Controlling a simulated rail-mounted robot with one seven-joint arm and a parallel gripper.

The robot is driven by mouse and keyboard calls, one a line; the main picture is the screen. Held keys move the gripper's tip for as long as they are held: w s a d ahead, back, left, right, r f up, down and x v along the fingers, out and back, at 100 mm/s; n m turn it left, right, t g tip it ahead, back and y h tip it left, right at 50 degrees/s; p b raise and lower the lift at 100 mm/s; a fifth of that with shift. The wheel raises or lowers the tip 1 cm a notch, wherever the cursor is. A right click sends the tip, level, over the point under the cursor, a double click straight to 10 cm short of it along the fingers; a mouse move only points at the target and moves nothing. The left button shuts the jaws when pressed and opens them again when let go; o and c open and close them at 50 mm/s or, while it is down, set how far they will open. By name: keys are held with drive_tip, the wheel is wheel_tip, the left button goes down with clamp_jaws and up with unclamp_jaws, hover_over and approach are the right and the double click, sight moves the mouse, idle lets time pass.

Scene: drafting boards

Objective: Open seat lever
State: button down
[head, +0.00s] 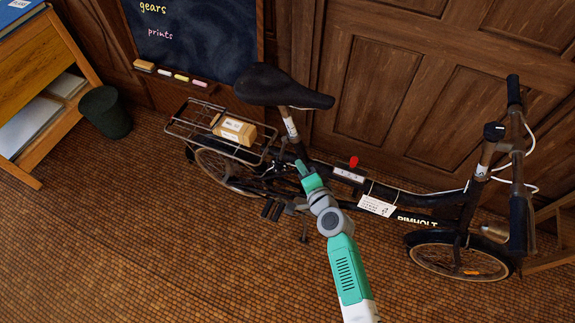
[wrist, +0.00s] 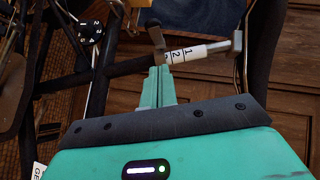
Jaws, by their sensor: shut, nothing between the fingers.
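The seat lever (wrist: 155,34) shows in the wrist view as a short grey-brown piece at the joint between the dark frame tube and the white numbered seat post (wrist: 190,52). My gripper (wrist: 161,70) is shut and empty, its fingertips just below this joint; I cannot tell whether they touch it. In the head view my gripper (head: 303,168) is beside the bicycle frame, below the seat post (head: 291,125) and the black saddle (head: 280,87). I cannot make out the lever there.
The bicycle's rear rack (head: 180,127) holds a small cardboard box (head: 234,129). A paper tag (head: 377,205) hangs from the frame. Wood panelling and a chalkboard (head: 195,35) stand close behind. A dark bin (head: 105,112) is at left. Tiled floor in front is clear.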

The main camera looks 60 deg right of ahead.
sight(282, 155)
drive_tip(key=w, duration=0.1)
drive_tip(key=w+f, duration=0.1)
drive_tip(key=w, duration=0.3)
drive_tip(key=shift+d+f+b, duration=0.3)
drive_tip(key=shift+d, duration=0.1)
drive_tip(key=shift+w+a+f, duration=0.2)
drive_tip(key=shift+w+a, duration=0.1)
drive_tip(key=shift+w, duration=0.2)
drive_tip(key=shift+w+a+f, duration=0.15)
drive_tip(key=shift+w+a, duration=0.15)
drive_tip(key=shift+w, duration=0.15)
drive_tip(key=p+v, duration=0.6)
drive_tip(key=v, duration=0.7)
